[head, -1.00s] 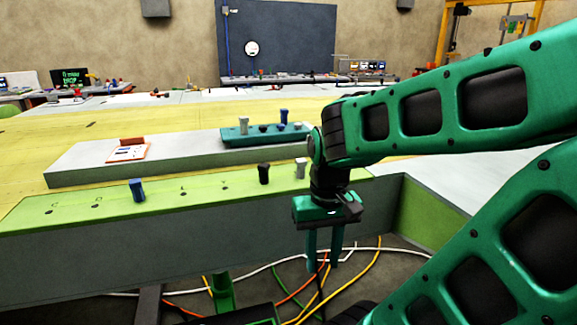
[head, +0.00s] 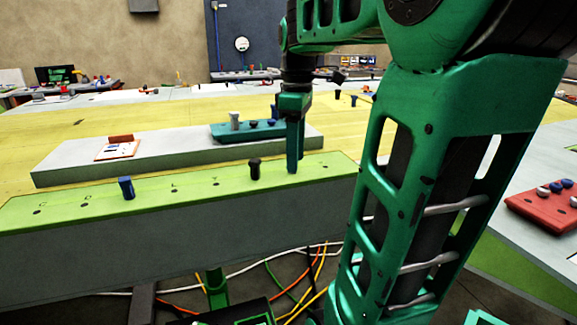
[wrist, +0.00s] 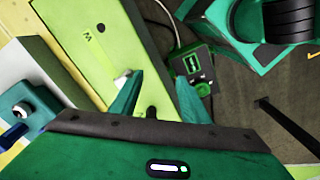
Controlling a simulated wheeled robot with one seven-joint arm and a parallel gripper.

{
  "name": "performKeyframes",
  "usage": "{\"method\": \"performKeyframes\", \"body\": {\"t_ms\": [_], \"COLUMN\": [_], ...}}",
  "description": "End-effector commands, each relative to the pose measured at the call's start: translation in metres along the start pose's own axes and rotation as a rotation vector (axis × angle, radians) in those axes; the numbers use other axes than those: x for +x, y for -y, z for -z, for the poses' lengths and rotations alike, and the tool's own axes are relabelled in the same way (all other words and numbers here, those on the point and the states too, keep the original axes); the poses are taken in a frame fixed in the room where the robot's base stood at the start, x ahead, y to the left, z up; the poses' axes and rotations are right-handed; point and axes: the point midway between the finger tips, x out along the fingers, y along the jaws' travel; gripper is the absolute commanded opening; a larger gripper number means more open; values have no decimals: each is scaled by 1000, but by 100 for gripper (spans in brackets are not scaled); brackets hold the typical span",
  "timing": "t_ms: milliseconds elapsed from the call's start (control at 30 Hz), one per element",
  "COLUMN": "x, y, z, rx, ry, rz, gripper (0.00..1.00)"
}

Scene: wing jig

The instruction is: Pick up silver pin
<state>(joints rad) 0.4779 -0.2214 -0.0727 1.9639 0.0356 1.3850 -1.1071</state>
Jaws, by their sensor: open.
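My gripper (head: 293,158) is open and empty, fingers pointing down over the light green strip (head: 70,205) at the table's front edge. In the wrist view my gripper (wrist: 160,82) shows its two fingers apart. A silver pin (wrist: 122,80) stands in the strip beside the left finger, partly covered by it and not between the fingers. In the head view this pin is hidden behind the fingers. A second silver pin (head: 235,121) stands in the teal tray (head: 222,134) farther back.
A black pin (head: 254,168) stands close left of my gripper, and a blue pin (head: 126,188) farther left in the strip. An orange-framed card (head: 117,150) lies on the grey block (head: 60,174). A red tray (head: 540,208) with pins stands at right.

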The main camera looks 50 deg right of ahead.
Motion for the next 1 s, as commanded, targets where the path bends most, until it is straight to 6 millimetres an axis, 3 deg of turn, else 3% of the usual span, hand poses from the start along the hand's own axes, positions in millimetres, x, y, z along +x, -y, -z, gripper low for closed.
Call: {"method": "performKeyframes", "body": {"t_ms": [33, 200, 400, 533, 800, 1000], "x": [-13, -48, -68, -60, -23, -11], "y": [-14, -45, -63, -64, -64, -63], "z": [5, 16, 20, 22, 22, 22], "rx": [-90, -386, -570, -601, -600, -598], "ry": [0, 3, 6, 5, 4, 4], "rz": [-2, 0, 1, 4, 3, 2], "gripper": [42, 42, 42, 42, 42, 42]}}
